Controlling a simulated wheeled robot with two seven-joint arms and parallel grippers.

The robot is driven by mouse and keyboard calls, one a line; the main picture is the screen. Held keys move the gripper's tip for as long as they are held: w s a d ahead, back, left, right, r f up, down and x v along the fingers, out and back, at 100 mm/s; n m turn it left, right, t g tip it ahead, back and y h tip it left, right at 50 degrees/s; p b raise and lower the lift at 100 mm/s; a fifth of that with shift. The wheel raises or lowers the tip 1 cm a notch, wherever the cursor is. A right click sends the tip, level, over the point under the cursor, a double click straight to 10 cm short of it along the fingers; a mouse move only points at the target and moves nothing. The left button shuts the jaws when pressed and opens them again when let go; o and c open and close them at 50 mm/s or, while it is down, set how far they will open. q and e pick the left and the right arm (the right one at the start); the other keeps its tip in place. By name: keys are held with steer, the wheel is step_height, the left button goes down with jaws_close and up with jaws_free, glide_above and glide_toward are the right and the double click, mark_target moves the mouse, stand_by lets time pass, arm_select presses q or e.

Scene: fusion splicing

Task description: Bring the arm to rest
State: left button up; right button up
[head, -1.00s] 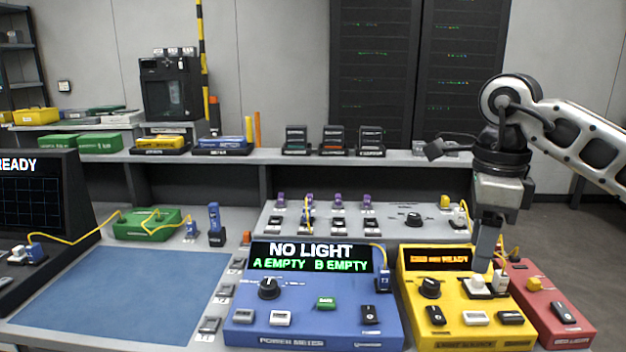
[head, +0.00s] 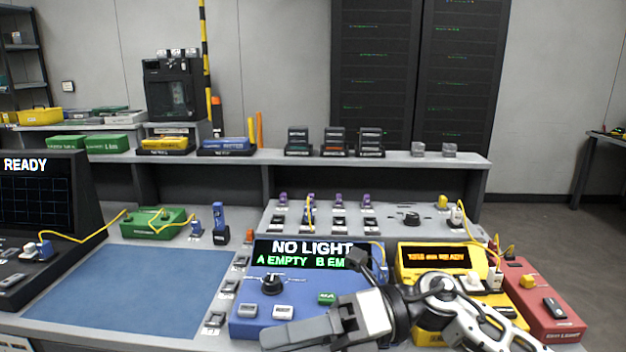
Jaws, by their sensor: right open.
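My right gripper (head: 268,338) is low in the head view, in front of the blue power meter (head: 250,318), pointing left. It is open, and no object shows in it. My right arm comes in from the bottom right and covers the lower right of the power meter and the front of the yellow light source (head: 410,258). The power meter's screen reads NO LIGHT, A EMPTY, and the rest is partly hidden by my wrist. My left gripper does not show.
A red box (head: 550,325) stands at the right, close to my arm. A blue mat (head: 130,290) lies clear at the left, beside a black READY monitor (head: 40,195). A panel with purple connectors (head: 339,200) is behind the meter. Yellow cables run between devices.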

steer(key=w+d+f+m+t+h, duration=0.2)
steer(key=d+f+m+t+h, duration=0.15)
steer(key=m+t, duration=1)
steer(key=w+d+f+m+t+h, duration=0.2)
steer(key=d+f+m+t, duration=0.5)
steer(key=m, duration=1.2)
steer(key=s+d+f+m+g+h, duration=0.2)
steer(key=s+d+f+m+h, duration=0.1)
steer(key=f, duration=0.5)
steer(key=s+d+f+m+g+h+p, duration=0.1)
steer(key=s+d+f+m+g+h, duration=0.2)
steer(key=s+f+m+h, duration=0.2)
steer(key=s+f+m, duration=0.2)
steer(key=s+m, duration=0.1)
steer(key=s, duration=0.1)
steer(key=shift+f, duration=0.35)
